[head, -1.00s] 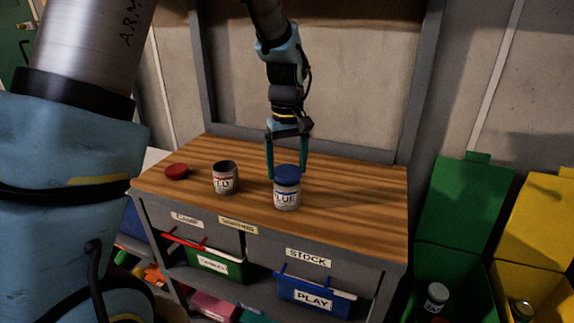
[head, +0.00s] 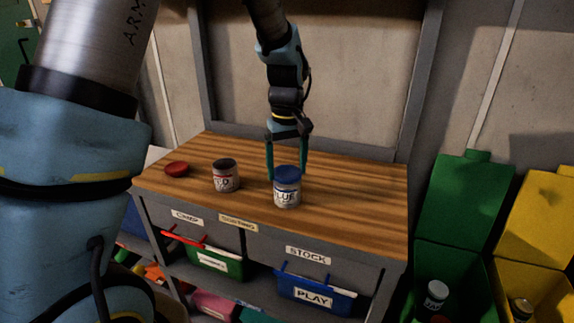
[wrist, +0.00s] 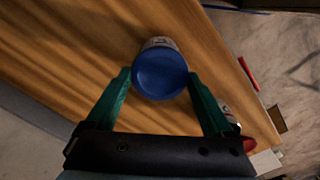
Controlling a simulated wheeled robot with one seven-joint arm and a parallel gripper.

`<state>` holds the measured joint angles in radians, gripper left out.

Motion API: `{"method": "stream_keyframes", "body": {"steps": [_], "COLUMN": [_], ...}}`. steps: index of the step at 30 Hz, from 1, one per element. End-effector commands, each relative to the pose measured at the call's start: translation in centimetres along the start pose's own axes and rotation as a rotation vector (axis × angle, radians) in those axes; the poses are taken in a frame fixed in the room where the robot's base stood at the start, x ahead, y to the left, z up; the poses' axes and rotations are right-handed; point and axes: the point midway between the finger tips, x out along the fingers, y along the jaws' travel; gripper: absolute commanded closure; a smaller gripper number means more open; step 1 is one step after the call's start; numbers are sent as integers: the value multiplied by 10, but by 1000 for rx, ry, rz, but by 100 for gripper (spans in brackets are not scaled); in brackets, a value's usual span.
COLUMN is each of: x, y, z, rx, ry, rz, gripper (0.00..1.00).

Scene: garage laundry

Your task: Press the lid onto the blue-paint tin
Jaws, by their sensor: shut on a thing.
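The blue-paint tin (head: 287,196) stands upright near the front of the wooden bench, its label facing my head camera. The blue lid (head: 287,173) sits level on top of the tin; whether it is fully seated is too small to tell. My gripper (head: 287,177) points down from behind, with its green fingers on either side of the lid. In the wrist view, the lid (wrist: 160,74) lies between the fingertips of my gripper (wrist: 160,76), which is shut on it. The lid hides the tin's rim there, and a strip of the tin's side (wrist: 158,43) shows beyond it.
A red-labelled tin (head: 225,177) stands to the left, and a red lid (head: 176,169) lies farther left on the bench (head: 350,200). The bench right of the blue tin is clear. Green (head: 465,205) and yellow (head: 545,220) bins stand at the right.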

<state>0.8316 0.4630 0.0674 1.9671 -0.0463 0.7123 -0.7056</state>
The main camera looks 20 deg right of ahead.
Motion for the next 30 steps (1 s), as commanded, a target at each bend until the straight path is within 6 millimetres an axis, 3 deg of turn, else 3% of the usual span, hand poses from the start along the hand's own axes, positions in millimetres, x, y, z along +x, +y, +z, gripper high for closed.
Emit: {"method": "stream_keyframes", "body": {"steps": [9,10,13,30], "x": [0,0,0,-8], "y": [0,0,0,0], "z": [0,0,0,0], "rx": [0,0,0,0], "ry": [0,0,0,1], "rz": [0,0,0,1], "gripper": [65,10,0,0]}}
